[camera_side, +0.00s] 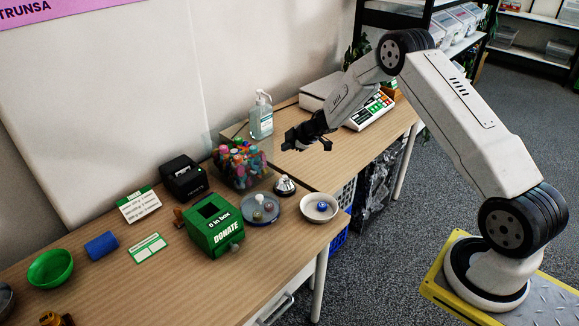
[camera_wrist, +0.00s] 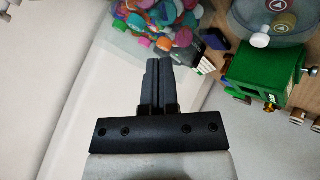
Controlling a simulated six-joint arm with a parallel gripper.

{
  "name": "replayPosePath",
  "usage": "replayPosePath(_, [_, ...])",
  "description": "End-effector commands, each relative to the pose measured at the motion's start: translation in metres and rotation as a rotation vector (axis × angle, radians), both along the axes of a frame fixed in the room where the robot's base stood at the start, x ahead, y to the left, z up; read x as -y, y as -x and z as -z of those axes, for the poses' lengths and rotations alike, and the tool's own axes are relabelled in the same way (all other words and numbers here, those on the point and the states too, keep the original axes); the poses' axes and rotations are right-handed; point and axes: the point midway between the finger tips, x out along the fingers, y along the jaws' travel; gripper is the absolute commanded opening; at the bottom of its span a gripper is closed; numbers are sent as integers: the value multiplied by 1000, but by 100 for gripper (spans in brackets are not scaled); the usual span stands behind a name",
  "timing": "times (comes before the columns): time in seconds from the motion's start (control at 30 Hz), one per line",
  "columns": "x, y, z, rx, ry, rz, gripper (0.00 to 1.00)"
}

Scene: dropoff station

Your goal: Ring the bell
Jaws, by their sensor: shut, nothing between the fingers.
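A silver call bell (camera_side: 285,186) with a dark base stands upright on the wooden table in the side view. It sits between the tub of coloured caps and a white dish. My gripper (camera_side: 306,140) is in the air above and a little to the right of the bell in the picture, apart from it. In the wrist view my gripper's fingers (camera_wrist: 158,64) are together with nothing between them. I cannot make out the bell in the wrist view.
A clear tub of caps (camera_side: 241,164), a blue-grey tray (camera_side: 260,209), a white dish (camera_side: 319,208) and a green donation box (camera_side: 212,227) stand around the bell. A pump bottle (camera_side: 261,117) and a white scale (camera_side: 368,112) stand farther back.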

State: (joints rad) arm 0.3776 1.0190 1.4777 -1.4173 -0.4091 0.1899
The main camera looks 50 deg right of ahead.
Motion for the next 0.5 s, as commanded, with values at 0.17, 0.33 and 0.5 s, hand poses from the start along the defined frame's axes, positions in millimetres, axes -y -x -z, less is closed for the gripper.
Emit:
replayPosePath(0.17, [0, 0, 8, -2, -1, 1, 0])
replayPosePath(0.33, [0, 0, 21, -2, -1, 1, 0])
replayPosePath(0.5, [0, 1, 39, -3, 0, 1, 0])
